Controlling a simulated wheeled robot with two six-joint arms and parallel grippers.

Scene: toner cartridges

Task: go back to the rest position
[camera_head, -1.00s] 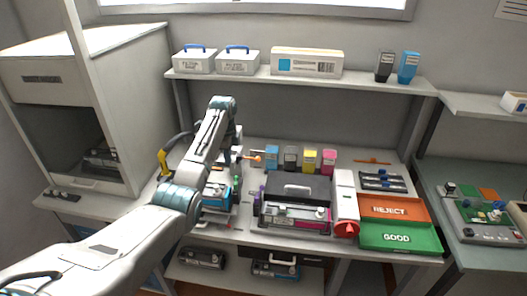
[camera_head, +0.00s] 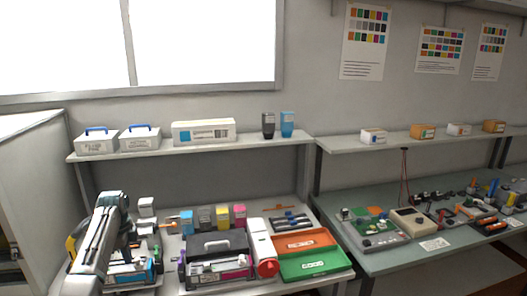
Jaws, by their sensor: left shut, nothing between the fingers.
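My left arm comes in at the lower left and bends down at the wrist. Its gripper (camera_head: 130,245) is small and partly hidden by my arm, low over the left end of the workbench (camera_head: 165,283). It is shut and holds nothing. A toner cartridge with blue parts (camera_head: 132,271) lies just below and beside it. Another cartridge with a magenta side (camera_head: 222,272) lies to the right, by a black case (camera_head: 215,243) with a grey handle. My right gripper is not in view.
Blue, grey, yellow and magenta bottles (camera_head: 222,217) stand behind the case. A white unit with a red end (camera_head: 262,245) stands beside orange (camera_head: 303,241) and green (camera_head: 315,263) trays. A shelf (camera_head: 250,143) runs above. A second bench (camera_head: 395,260) holds electronics at right.

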